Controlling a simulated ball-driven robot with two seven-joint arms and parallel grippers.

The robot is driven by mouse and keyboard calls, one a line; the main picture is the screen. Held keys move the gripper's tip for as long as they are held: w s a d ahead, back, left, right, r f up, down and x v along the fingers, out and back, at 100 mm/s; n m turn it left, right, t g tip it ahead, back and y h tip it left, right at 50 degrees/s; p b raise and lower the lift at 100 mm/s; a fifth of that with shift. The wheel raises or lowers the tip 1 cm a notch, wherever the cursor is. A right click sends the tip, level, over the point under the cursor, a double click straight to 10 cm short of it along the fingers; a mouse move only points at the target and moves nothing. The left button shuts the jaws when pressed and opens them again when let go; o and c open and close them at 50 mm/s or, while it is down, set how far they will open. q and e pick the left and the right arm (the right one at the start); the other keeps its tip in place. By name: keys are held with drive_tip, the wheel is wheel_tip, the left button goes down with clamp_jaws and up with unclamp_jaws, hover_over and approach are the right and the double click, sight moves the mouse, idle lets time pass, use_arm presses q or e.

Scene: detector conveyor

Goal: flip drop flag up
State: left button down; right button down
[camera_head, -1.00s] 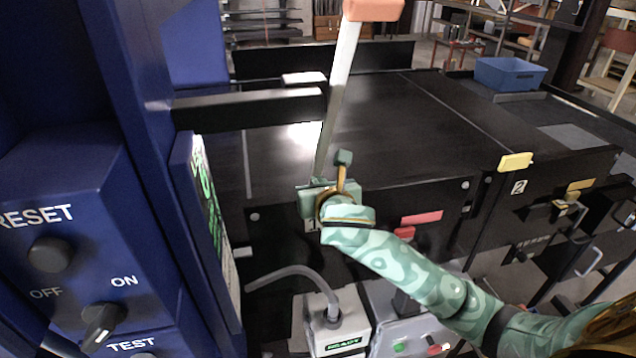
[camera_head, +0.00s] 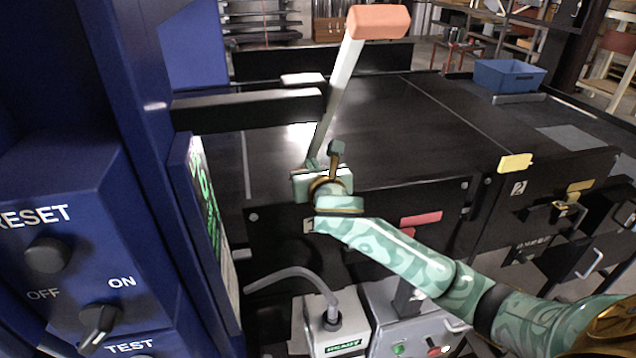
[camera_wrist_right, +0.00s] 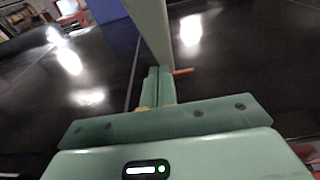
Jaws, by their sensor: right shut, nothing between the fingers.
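The drop flag is a pale grey rod (camera_head: 341,85) with a salmon-orange block (camera_head: 378,22) at its top. It stands raised, leaning to the right, above the black conveyor top. My right gripper (camera_head: 312,164) is at the rod's lower end, with its fingers shut and nothing between them. Whether they touch the rod is unclear. In the right wrist view the shut fingers (camera_wrist_right: 158,86) point away beside a grey-green bar, which looks like the rod (camera_wrist_right: 151,28). The rod's foot is hidden behind my gripper. My left gripper is out of view.
A blue control panel (camera_head: 75,190) with knobs fills the left. A black horizontal arm (camera_head: 250,108) lies left of the rod. Grey boxes (camera_head: 335,315) with a hose stand below my right arm. A blue bin (camera_head: 509,75) is far right. The conveyor top (camera_head: 420,120) is clear.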

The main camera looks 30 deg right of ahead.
sight(310, 155)
drive_tip(key=shift+w+d+r+b, duration=0.15)
drive_tip(key=shift+r, duration=0.35)
drive_tip(key=shift+w+d+r+b, duration=0.1)
drive_tip(key=shift+d+r+b, duration=0.05)
drive_tip(key=shift+r, duration=0.3)
drive_tip(key=w+t+b, duration=0.1)
drive_tip(key=b, duration=0.1)
drive_tip(key=w+t+b, duration=0.1)
drive_tip(key=b, duration=0.2)
drive_tip(key=shift+w+d+f+h, duration=0.15)
drive_tip(key=shift+w+h, duration=0.15)
drive_tip(key=shift+h, duration=0.1)
drive_tip(key=shift+w+d+r+t+b, duration=0.15)
drive_tip(key=shift+w+t+b, duration=0.15)
drive_tip(key=shift+w+b, duration=0.2)
drive_tip(key=shift+w+r+t+b, duration=0.1)
drive_tip(key=shift+w+t+b, duration=0.25)
drive_tip(key=shift+b, duration=0.25)
drive_tip(key=r+b, duration=0.1)
drive_tip(key=w+r+t+b, duration=0.2)
drive_tip(key=r+b, duration=0.1)
drive_tip(key=shift+w+d+r+h, duration=0.1)
drive_tip(key=shift+w+d+h, duration=0.05)
drive_tip(key=shift+d+h, duration=0.25)
drive_tip(key=w+r+t, duration=0.2)
drive_tip(key=w+r, duration=0.1)
drive_tip(key=r, duration=0.4)
drive_tip(key=shift+d+h+b, duration=0.3)
drive_tip(key=shift+b, duration=0.15)
drive_tip(key=shift+r, duration=0.1)
